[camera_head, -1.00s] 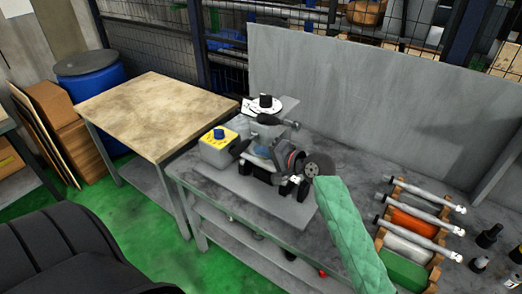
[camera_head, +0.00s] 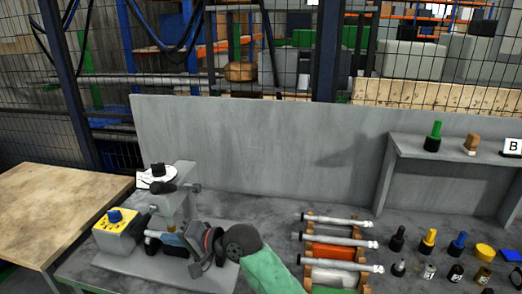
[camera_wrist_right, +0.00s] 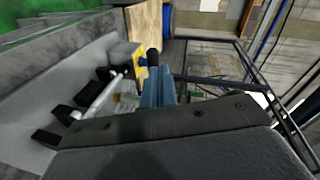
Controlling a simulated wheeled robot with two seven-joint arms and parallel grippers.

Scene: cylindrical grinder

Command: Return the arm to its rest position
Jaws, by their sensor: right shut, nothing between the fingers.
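My right arm, in a green quilted sleeve (camera_head: 275,272), reaches in from the bottom of the head view to the grinder (camera_head: 180,205). My right gripper (camera_head: 168,238) is in front of the grinder's column, above its grey base (camera_head: 140,266). In the right wrist view its bluish fingers (camera_wrist_right: 156,88) are together with nothing between them. That view also shows black blocks and a silver rod (camera_wrist_right: 97,100) to the left of the fingers. Contact between gripper and machine cannot be told. My left gripper is not in view.
A yellow-topped control box (camera_head: 115,222) stands left of the gripper. A rack of silver-ended rods (camera_head: 335,250) is to the right of my arm, with several bottles (camera_head: 428,240) beyond it. A grey panel (camera_head: 260,150) rises behind. A wooden table (camera_head: 50,210) is at left.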

